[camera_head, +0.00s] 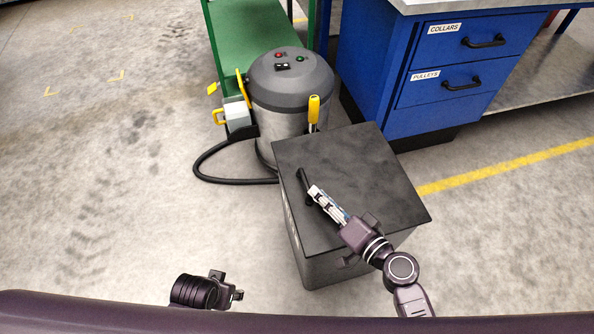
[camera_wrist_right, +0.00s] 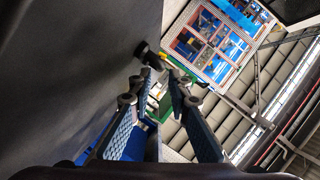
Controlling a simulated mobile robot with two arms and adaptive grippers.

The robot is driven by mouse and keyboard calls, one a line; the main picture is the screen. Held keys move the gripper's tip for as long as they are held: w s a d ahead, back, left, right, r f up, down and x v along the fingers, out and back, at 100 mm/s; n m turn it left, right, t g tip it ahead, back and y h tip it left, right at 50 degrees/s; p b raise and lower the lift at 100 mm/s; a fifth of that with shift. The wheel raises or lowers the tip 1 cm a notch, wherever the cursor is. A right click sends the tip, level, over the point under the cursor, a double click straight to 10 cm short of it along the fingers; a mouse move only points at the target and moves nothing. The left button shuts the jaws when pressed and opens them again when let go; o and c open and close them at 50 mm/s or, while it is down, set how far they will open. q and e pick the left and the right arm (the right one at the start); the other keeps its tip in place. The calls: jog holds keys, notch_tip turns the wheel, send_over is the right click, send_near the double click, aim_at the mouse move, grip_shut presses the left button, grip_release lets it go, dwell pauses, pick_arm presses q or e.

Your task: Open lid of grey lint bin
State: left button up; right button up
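The grey lint bin (camera_head: 340,262) is a dark, box-shaped bin in the middle of the head view. Its flat square lid (camera_head: 365,165) lies shut on top. A black bar handle (camera_head: 304,186) sits near the lid's left edge. My right gripper (camera_head: 316,193) reaches over the lid from the lower right, its fingertips at the handle. In the right wrist view, its two fingers (camera_wrist_right: 162,78) stand apart, with the dark handle (camera_wrist_right: 150,54) just past the tips and the lid surface (camera_wrist_right: 70,60) on the left. My left gripper (camera_head: 226,288) is low over the floor; its fingers are unclear.
A grey vacuum drum (camera_head: 290,85) with a black hose (camera_head: 215,178) stands right behind the bin. A yellow-handled tool (camera_head: 313,110) rises at the bin's back edge. A blue drawer cabinet (camera_head: 400,75) is at the back right. The floor to the left is clear.

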aim_at(305, 179)
jog(key=x, duration=0.7)
jog(key=shift+w+a, duration=0.1)
jog(key=shift+w, duration=0.1)
grip_shut()
